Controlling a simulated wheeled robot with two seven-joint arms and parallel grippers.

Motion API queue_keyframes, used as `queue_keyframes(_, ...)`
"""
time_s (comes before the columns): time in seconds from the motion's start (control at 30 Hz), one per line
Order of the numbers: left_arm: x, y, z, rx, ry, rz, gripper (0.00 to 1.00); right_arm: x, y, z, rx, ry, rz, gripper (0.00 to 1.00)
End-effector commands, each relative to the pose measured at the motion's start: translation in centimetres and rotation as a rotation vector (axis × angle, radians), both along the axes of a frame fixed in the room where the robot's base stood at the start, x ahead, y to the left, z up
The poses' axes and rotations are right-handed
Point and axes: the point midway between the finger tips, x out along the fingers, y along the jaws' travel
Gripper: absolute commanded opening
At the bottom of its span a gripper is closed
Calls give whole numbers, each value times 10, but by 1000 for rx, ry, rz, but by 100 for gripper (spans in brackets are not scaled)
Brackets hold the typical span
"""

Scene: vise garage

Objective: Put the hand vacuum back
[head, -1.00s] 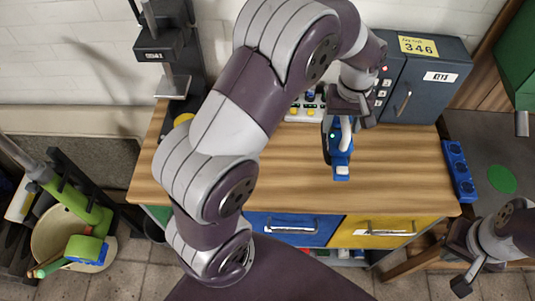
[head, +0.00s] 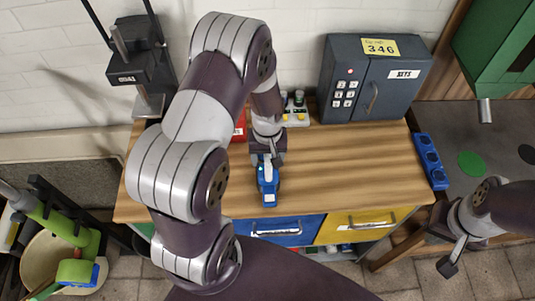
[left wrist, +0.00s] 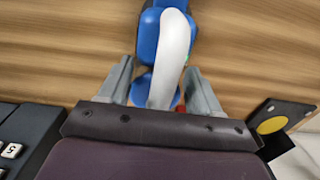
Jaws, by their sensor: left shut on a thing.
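The hand vacuum (head: 268,187) is blue with a pale grey handle. My left gripper (head: 267,163) is shut on it above the wooden workbench top (head: 340,165). In the left wrist view the hand vacuum (left wrist: 150,45) sits between the two fingers of my left gripper (left wrist: 158,85), its body pointing away from the palm. I cannot tell whether the vacuum touches the bench. My right gripper (head: 452,252) is at the lower right, off the bench and empty; its finger opening is too unclear to judge. No holder for the vacuum can be made out.
A dark key safe (head: 370,80) stands at the back right of the bench. A red object (head: 240,127) and a button box (head: 296,112) are behind my left arm. The bench's right middle is clear.

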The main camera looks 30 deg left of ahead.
Motion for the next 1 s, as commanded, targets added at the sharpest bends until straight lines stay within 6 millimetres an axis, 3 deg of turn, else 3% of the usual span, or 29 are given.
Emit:
queue_keyframes(0.3,1,0,-3,0,-2,0,31,0,0,-3,0,0,0,0)
queue_keyframes(0.33,0,0,-4,0,0,0,67,0,0,-3,0,0,0,0)
queue_keyframes(0.4,0,0,-3,0,0,0,89,0,0,-2,0,0,0,0)
queue_keyframes(0.77,1,0,4,0,-2,0,89,0,0,-1,0,0,0,0)
queue_keyframes(1.0,2,0,61,1,-7,0,89,0,0,-12,0,0,0,0)
